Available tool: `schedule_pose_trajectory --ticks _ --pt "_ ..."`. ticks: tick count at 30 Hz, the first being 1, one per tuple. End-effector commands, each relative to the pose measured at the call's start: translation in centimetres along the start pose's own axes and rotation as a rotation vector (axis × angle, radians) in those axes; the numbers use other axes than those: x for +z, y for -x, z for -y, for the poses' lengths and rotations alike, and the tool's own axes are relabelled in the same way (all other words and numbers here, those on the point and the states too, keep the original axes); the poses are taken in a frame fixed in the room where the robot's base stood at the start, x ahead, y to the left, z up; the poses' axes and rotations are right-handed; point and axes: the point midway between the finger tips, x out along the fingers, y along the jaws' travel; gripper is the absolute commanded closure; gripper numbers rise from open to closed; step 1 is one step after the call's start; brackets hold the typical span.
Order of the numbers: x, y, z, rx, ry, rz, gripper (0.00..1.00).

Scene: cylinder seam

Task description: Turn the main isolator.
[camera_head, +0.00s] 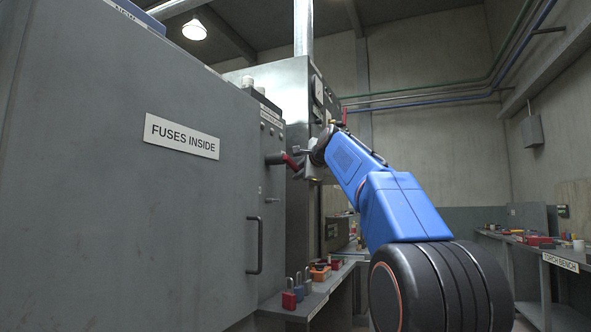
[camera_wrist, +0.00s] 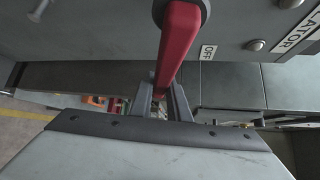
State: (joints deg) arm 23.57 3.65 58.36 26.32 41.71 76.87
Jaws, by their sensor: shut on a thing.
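The main isolator's red handle (camera_head: 290,161) sticks out from a dark round hub on the side of the grey cabinet (camera_head: 110,200). In the wrist view the red handle (camera_wrist: 178,45) runs from its hub at the top down between my gripper's fingers. An "OFF" label (camera_wrist: 208,52) is beside the handle, and part of a label reading "LATOR" (camera_wrist: 300,32) shows at the upper right. My gripper (camera_head: 303,168) is at the handle's outer end. In the wrist view my gripper (camera_wrist: 172,103) is shut on the handle, and its fingers hide the handle's tip.
A black pull handle (camera_head: 258,246) stands out from the cabinet front below the isolator. A shelf (camera_head: 310,300) holds padlocks (camera_head: 289,296) and other small items below. A torch bench (camera_head: 560,262) stands at the far right.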

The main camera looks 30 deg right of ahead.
Motion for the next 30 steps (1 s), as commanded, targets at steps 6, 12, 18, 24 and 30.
schedule_pose_trajectory --ticks 6,12,18,24,30 --pt "0.0 1.0 -2.4 0.145 -0.143 -0.001 1.0" --pt "0.4 1.4 -4.4 0.28 -0.278 -0.001 1.0" --pt "1.1 2.1 -6.2 0.414 -0.412 -0.001 1.0" --pt "1.9 2.9 -7.7 0.539 -0.538 -0.001 1.0" --pt "2.8 3.8 -8.8 0.642 -0.641 -0.001 1.0"
